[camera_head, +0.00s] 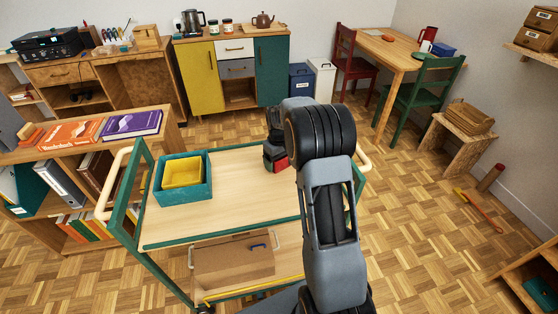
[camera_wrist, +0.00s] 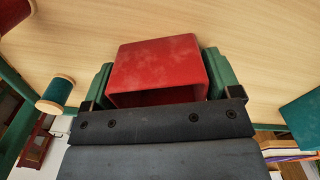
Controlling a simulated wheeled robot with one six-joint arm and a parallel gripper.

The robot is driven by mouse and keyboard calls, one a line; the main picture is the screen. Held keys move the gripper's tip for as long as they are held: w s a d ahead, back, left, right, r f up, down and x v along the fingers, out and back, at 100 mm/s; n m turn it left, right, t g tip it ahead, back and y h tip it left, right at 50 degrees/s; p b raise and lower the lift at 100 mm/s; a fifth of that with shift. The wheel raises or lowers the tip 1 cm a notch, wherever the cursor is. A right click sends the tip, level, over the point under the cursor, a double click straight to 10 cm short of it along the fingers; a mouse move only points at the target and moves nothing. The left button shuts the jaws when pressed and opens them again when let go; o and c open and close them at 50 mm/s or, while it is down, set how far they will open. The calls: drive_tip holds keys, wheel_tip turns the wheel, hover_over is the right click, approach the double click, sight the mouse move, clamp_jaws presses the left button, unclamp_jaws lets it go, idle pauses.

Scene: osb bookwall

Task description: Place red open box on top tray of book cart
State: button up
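The red open box (camera_wrist: 160,65) is between the two green fingers of my gripper (camera_wrist: 163,80) in the wrist view, with a finger against each side. In the head view a small part of the red box (camera_head: 280,164) shows under my gripper (camera_head: 276,155), and my arm hides the rest. The box is over the pale wooden top tray of the green-framed book cart (camera_head: 235,195), right of the middle. I cannot tell whether the box touches the tray.
A teal box (camera_head: 208,188) with a yellow box (camera_head: 182,172) inside stands on the tray's left part. A teal spool (camera_wrist: 56,92) and a red piece (camera_wrist: 12,12) show at the wrist view's left. A bookshelf (camera_head: 85,150) adjoins the cart's left. The tray's middle is clear.

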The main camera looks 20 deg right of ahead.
drive_tip(key=shift+o, duration=1.3)
drive_tip(key=shift+r, duration=0.1)
wheel_tip(320, 180, up, 11)
drive_tip(key=p, duration=0.1)
drive_tip(key=s+a+r+m+t, duration=0.1)
drive_tip(key=s+a+r, duration=0.3)
drive_tip(key=s+a, duration=0.45)
drive_tip(key=s+a+f+m+t, duration=0.1)
drive_tip(key=s+a+f+t, duration=0.1)
drive_tip(key=s, duration=1.3)
drive_tip(key=shift+a+f, duration=0.55)
drive_tip(key=shift+f, duration=0.15)
drive_tip(key=shift+s, duration=0.1)
